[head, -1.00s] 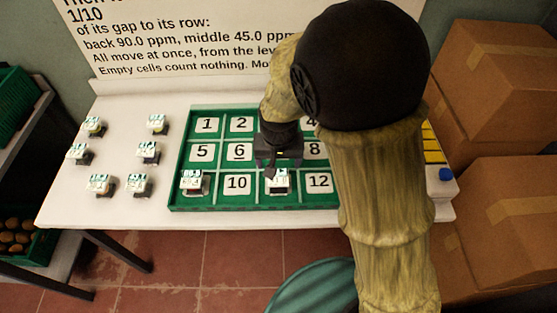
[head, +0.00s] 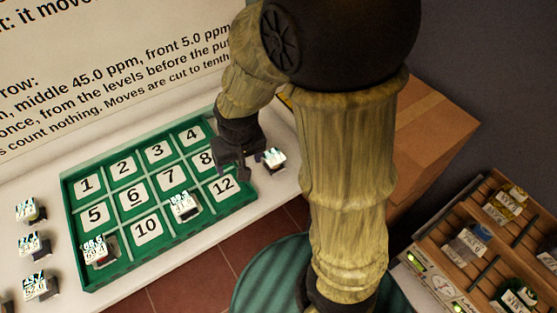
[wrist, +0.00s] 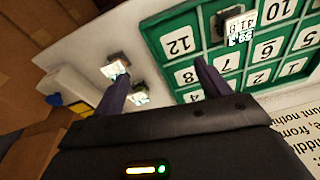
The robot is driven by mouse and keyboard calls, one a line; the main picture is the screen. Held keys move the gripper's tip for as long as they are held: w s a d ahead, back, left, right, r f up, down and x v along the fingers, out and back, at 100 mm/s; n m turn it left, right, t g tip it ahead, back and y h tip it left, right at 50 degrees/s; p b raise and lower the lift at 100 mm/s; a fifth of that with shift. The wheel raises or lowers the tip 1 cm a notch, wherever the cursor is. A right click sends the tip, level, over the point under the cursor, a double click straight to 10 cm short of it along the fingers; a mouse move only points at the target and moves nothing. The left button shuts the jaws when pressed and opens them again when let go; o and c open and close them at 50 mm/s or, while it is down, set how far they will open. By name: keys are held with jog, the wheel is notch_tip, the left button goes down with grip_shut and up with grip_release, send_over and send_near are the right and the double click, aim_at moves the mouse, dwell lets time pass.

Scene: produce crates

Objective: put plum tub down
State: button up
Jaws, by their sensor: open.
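My gripper (head: 240,172) is at the right edge of the green numbered tray (head: 150,272), near cells 8 and 12. Its two fingers also show in the wrist view (wrist: 160,85), spread apart. A small tub with a white label (head: 273,160) stands on the white table just right of my gripper. The wrist view shows a tub (wrist: 117,68) by the tip of the left finger and another labelled tub (wrist: 138,97) between the fingers, partly hidden by that finger. No tub is visibly gripped. I cannot tell which tub is the plum one.
Labelled tubs sit in cell 9 (head: 97,252) and cell 11 (head: 184,205). Several more tubs (head: 33,243) stand left of the tray. Cardboard boxes (head: 430,130) and a wooden slatted crate (head: 425,240) with labelled produce are to the right.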

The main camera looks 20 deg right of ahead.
jog(key=s+d+r+m, duration=0.1)
jog(key=s+d, duration=0.3)
jog(key=d, duration=0.4)
jog(key=shift+s+d+r+h, duration=0.2)
jog(key=shift+s+r+h, duration=0.05)
jog(key=shift+h, duration=0.05)
dwell(1.1)
